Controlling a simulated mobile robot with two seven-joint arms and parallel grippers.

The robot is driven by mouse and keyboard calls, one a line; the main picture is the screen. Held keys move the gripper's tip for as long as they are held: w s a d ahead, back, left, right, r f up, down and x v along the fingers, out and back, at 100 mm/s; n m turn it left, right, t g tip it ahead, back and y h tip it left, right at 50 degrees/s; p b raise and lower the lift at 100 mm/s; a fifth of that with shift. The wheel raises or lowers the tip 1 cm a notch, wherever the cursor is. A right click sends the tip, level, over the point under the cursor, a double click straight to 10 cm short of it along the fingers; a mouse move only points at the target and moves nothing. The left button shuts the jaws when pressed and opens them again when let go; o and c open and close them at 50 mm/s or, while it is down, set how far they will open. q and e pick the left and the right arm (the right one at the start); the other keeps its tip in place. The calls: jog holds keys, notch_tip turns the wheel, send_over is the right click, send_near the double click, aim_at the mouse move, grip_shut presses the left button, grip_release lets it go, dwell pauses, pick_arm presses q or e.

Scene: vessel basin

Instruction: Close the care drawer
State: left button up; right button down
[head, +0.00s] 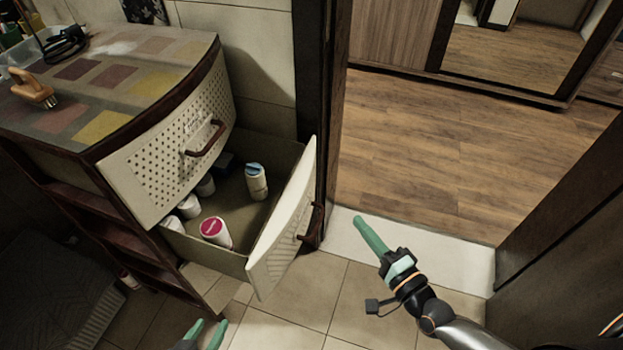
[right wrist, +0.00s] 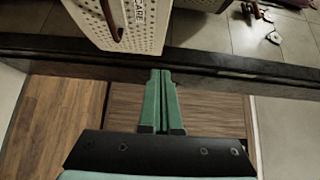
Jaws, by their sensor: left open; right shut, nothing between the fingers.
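A cabinet has an upper perforated front (head: 165,160) with a brown handle and small lettering. Below it a drawer (head: 285,235) is pulled well out, with bottles and jars inside. In the right wrist view a perforated front (right wrist: 135,28) with a brown handle reads "CARE"; I cannot tell for certain which drawer this is. My right gripper (head: 358,219) is shut and empty, to the right of the open drawer front and apart from it. It also shows in the right wrist view (right wrist: 161,72). My left gripper (head: 206,328) is open and empty at the bottom edge, below the open drawer.
A white bottle with a blue cap (head: 256,182) and a jar with a pink lid (head: 215,232) stand in the open drawer. A dark door frame (head: 327,120) stands close behind the drawer. The tiled floor (head: 300,300) in front is clear. An orange object (head: 36,91) sits on the cabinet top.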

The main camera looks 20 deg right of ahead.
jog(key=x, duration=0.4)
jog(key=a+x, duration=0.1)
jog(key=x, duration=0.7)
jog(key=shift+s+a+f+b, duration=0.15)
jog(key=shift+s+a+b, duration=0.15)
jog(key=shift+b, duration=0.1)
jog(key=shift+w+a, duration=0.4)
jog(key=shift+a, duration=0.2)
pick_arm(q)
jog(key=shift+s+a+f, duration=0.1)
jog(key=shift+s+f, duration=0.1)
jog(key=shift+f, duration=0.25)
